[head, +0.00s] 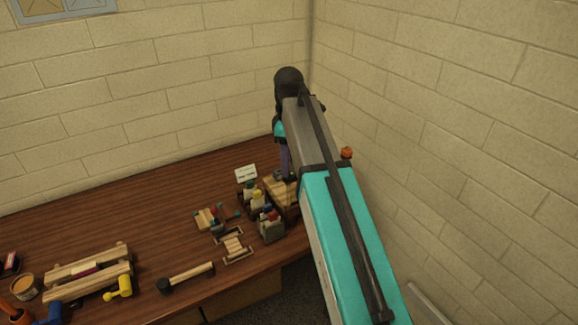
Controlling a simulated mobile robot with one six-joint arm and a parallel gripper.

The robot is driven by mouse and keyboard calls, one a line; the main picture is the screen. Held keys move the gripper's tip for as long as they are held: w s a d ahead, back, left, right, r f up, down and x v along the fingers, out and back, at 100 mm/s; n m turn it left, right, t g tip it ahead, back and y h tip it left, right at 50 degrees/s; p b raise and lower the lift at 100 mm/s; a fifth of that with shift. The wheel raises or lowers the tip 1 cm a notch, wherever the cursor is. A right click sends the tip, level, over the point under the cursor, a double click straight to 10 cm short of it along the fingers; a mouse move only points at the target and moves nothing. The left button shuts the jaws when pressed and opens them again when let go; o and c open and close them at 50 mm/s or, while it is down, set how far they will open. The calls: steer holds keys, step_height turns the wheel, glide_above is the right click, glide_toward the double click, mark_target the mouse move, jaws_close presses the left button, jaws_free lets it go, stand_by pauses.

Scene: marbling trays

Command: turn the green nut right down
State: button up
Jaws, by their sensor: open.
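My gripper (282,176) shows small and dark at the lower end of my wrist, over the right part of the table. It is just above or beside a pale wooden block (279,188); I cannot tell whether it touches it. The fingers are too small to make out clearly, and nothing is seen held between them. I cannot make out the green nut in this view. It may be too small or hidden behind my arm, which covers the table's right end.
On the brown table (150,225), a white card (245,173) stands behind small holders with coloured tops (270,229). A mallet (187,277), a wooden frame (90,273), a yellow object (119,288) and a cup (25,287) lie left. Brick walls close the corner. The table's back left is clear.

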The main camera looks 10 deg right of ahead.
step_height(320, 180, up, 12)
steer(key=shift+f, duration=0.25)
stand_by(0.6)
steer(key=shift+f, duration=0.1)
stand_by(0.4)
